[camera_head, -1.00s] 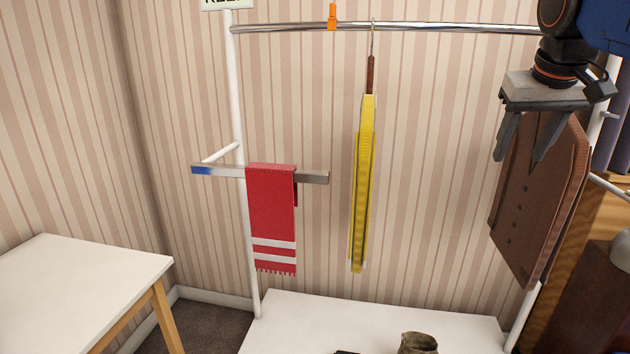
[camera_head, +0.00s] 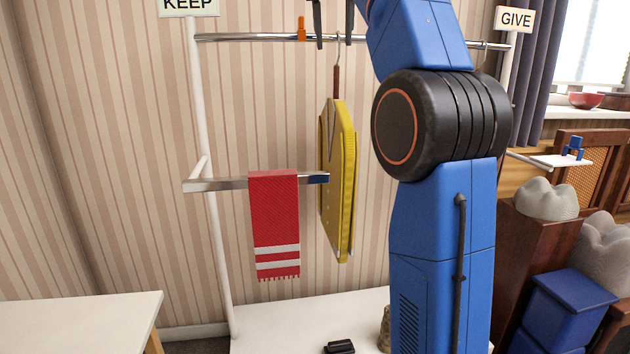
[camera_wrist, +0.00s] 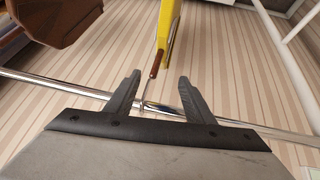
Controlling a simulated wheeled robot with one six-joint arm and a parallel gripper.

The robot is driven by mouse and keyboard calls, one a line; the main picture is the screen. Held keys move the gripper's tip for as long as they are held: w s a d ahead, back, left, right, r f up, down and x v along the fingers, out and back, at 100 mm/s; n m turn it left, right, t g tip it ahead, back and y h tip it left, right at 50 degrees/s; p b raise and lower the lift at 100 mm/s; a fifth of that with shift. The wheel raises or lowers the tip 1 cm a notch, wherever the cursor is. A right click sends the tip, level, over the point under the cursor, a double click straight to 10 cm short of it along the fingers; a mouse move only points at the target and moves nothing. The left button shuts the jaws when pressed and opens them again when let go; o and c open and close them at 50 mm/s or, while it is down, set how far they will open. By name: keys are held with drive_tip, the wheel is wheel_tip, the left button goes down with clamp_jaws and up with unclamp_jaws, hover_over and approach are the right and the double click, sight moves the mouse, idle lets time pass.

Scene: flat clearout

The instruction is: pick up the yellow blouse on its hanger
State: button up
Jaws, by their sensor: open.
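The yellow blouse (camera_head: 341,180) hangs edge-on from its hanger (camera_head: 336,82) on the chrome rail (camera_head: 257,38). In the wrist view the blouse (camera_wrist: 167,22) hangs beyond my fingertips, with the brown hanger neck (camera_wrist: 156,62) and its metal hook (camera_wrist: 144,100) between my fingers. My gripper (camera_wrist: 158,82) is open, one finger on each side of the hook, apart from it. In the head view my gripper (camera_head: 333,42) shows at the top edge, at the rail by the hook; its upper part is cut off.
A red towel (camera_head: 274,222) hangs on a short bar (camera_head: 215,184) left of the blouse. An orange clip (camera_head: 301,28) sits on the rail. A white shelf (camera_head: 285,325) lies below. KEEP (camera_head: 188,5) and GIVE (camera_head: 515,19) signs mark the ends.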

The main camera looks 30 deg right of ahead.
hover_over(334, 99)
drive_tip(key=s, duration=0.1)
drive_tip(key=f, duration=1)
drive_tip(key=shift+s+a, duration=0.2)
drive_tip(key=shift+a, duration=0.2)
drive_tip(key=shift+s+x, duration=0.1)
drive_tip(key=shift+x, duration=1.25)
drive_tip(key=shift+s+x, duration=0.15)
drive_tip(key=shift+x, duration=1.15)
drive_tip(key=shift+a+f, duration=0.15)
drive_tip(key=shift+f, duration=0.05)
clamp_jaws()
